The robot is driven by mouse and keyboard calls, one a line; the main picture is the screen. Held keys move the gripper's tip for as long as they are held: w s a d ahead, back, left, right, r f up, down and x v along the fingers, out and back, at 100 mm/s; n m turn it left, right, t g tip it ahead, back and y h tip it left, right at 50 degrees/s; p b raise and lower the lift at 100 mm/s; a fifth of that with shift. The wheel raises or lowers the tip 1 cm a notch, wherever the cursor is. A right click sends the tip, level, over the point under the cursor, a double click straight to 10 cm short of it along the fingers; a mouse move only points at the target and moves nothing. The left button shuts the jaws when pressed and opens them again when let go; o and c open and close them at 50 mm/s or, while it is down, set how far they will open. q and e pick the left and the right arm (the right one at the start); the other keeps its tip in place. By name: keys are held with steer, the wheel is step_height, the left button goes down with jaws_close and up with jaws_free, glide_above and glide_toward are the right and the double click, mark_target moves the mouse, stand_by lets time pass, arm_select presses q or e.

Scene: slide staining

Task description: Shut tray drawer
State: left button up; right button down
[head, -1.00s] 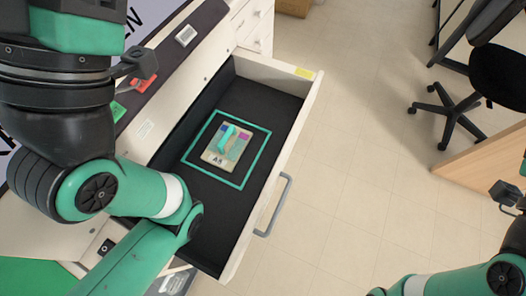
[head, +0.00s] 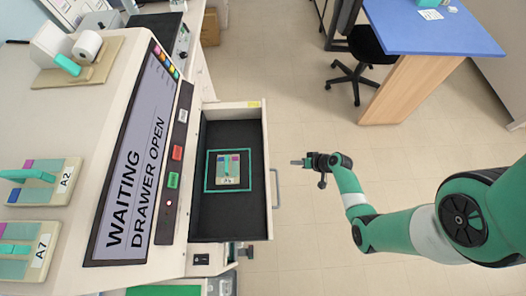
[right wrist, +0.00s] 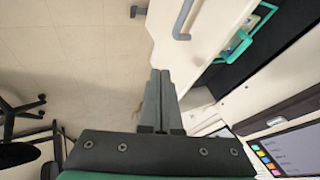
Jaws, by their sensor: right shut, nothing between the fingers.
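The tray drawer (head: 225,219) is pulled out from the front of the machine. In it lies a tray marked A4 (head: 228,181) inside a teal outline. The drawer's grey handle (head: 277,189) is on its outer front face, and it also shows at the top of the right wrist view (right wrist: 183,20). My right gripper (head: 296,162) is shut and empty. It is just outside the drawer front, apart from it, near the handle's upper end. Its closed fingers fill the middle of the right wrist view (right wrist: 160,100). My left gripper is out of view.
The machine's screen (head: 135,160) reads "WAITING DRAWER OPEN". Red (head: 177,152) and green (head: 173,180) buttons sit beside it. Trays A2 (head: 60,183) and A7 (head: 38,258) lie at the left. A chair (head: 368,45) and blue-topped table (head: 440,28) stand behind. The floor around my gripper is clear.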

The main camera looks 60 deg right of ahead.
steer(key=w+f+b, duration=0.8)
steer(key=w+b, duration=0.1)
steer(key=b, duration=0.1)
steer(key=shift+w+a, duration=0.25)
steer(key=shift+a, duration=0.05)
steer(key=shift+a, duration=0.15)
